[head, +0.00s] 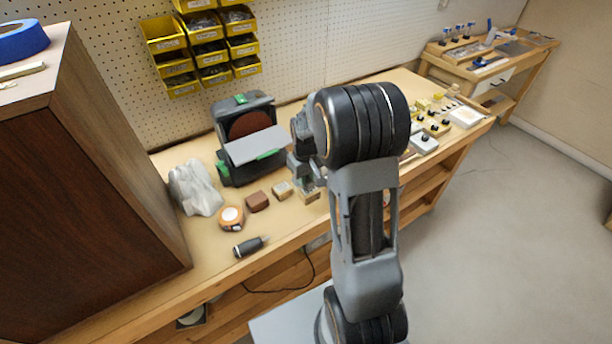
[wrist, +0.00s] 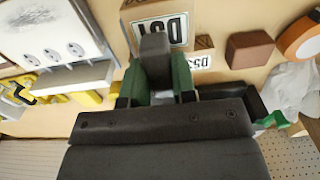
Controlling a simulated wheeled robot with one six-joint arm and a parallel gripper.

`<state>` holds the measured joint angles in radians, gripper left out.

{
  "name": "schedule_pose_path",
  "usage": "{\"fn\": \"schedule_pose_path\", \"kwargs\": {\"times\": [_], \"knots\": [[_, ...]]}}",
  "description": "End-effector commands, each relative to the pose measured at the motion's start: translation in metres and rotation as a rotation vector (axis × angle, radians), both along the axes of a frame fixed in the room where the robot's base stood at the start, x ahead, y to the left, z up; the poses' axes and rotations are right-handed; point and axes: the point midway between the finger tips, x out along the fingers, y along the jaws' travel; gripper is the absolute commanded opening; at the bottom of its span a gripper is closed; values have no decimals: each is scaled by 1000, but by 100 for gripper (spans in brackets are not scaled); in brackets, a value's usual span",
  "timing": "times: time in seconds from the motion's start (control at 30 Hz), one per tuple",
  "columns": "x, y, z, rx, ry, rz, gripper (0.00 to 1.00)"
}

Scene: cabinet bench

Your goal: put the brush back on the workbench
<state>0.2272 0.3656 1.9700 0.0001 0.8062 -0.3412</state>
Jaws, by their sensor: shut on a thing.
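My gripper (head: 303,176) is over the workbench (head: 205,240), close above the labelled wooden blocks, with its wrist partly hidden by my arm in the head view. In the wrist view its green fingers (wrist: 156,80) are closed on a dark grey piece (wrist: 155,52), which I take to be the brush. Its bristles cannot be made out. I cannot tell whether the piece touches the block or the bench top.
A brown block (head: 257,202), an orange tape measure (head: 231,217), a dark cylindrical tool (head: 249,246) and a crumpled white bag (head: 196,188) lie to the left. A black sander (head: 244,130) stands behind. A brown cabinet (head: 85,190) borders the left end. Small yellow parts lie right.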

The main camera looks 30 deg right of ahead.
Motion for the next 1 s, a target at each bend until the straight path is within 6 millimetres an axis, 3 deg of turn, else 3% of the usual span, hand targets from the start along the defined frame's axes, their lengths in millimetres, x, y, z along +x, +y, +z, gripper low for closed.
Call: {"fn": "schedule_pose_path", "kwargs": {"times": [0.57, 0.6, 0.83, 1.0], "knots": [[0, 0, -12, 0, 0, 0, 6], [0, 0, -12, 0, 0, 0, 28], [0, 0, -12, 0, 0, 0, 50], [0, 0, -12, 0, 0, 0, 51]]}}
